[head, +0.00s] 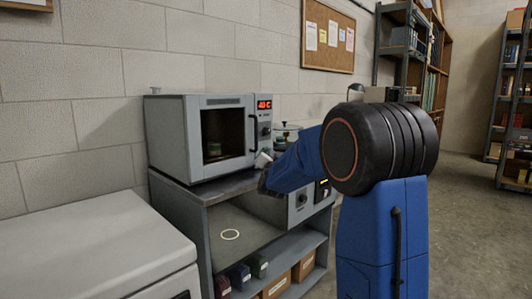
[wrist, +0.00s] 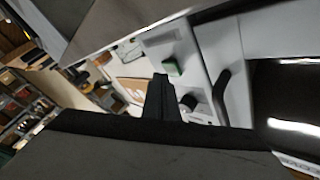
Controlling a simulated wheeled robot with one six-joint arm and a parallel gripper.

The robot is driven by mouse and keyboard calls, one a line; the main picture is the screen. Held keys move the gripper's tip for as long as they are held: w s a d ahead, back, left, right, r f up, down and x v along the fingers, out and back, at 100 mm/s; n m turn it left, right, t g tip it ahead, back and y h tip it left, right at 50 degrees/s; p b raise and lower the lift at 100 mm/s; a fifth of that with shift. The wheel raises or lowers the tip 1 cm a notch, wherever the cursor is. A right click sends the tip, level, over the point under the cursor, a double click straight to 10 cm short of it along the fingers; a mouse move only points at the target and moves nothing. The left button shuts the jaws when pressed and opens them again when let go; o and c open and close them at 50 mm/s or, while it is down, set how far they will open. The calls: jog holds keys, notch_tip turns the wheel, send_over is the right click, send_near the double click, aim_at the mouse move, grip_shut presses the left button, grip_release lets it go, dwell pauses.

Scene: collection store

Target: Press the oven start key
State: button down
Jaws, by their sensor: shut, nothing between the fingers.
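The grey oven (head: 173,138) stands on a bench against the block wall, its door closed, with a dark window and a black handle (wrist: 222,96). Its control panel (head: 265,128) on the right has a red lit display (head: 264,104). In the wrist view a green key (wrist: 173,68) shows on the light panel, beside a dark knob (wrist: 190,101). My gripper (wrist: 160,78) is shut and empty, its dark fingertips just beside the green key in the picture. Whether they touch the panel I cannot tell. In the head view my arm hides the fingertips and the panel's lower part.
A second grey appliance with a dial (head: 301,201) sits low at the bench's right, partly behind my arm. A white cabinet (head: 90,245) stands at the front left. Boxes (head: 303,266) fill the lower shelf. Open floor (head: 465,215) lies to the right.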

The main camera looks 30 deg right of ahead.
jog(key=shift+s+d, duration=0.1)
jog(key=shift+s, duration=0.1)
jog(key=shift+s, duration=0.1)
jog(key=s, duration=0.1)
jog(key=s+d, duration=0.1)
jog(key=s, duration=0.2)
jog(key=shift+s+d, duration=0.25)
jog(key=shift+d, duration=0.1)
jog(key=shift+a, duration=0.1)
dwell(0.8)
jog(key=s+a+f+n+g+y, duration=0.3)
jog(key=s+a+f+n+y, duration=0.1)
jog(key=s+a, duration=0.5)
jog(key=s+a+f+n+g+y, duration=0.25)
jog(key=s+a+f, duration=0.35)
jog(key=s, duration=0.5)
jog(key=s+a+f+n+g, duration=0.2)
jog(key=s+f, duration=0.2)
jog(key=s, duration=0.6)
jog(key=s+a+f+n+g+y, duration=0.1)
jog(key=s+a+f+n+g, duration=0.1)
jog(key=s, duration=0.8)
jog(key=s+a+f+n+g, duration=0.2)
jog(key=s+f, duration=0.4)
jog(key=s, duration=0.4)
jog(key=shift+a+g+y, duration=0.25)
jog(key=shift+g+y, duration=0.1)
jog(key=shift+g, duration=0.4)
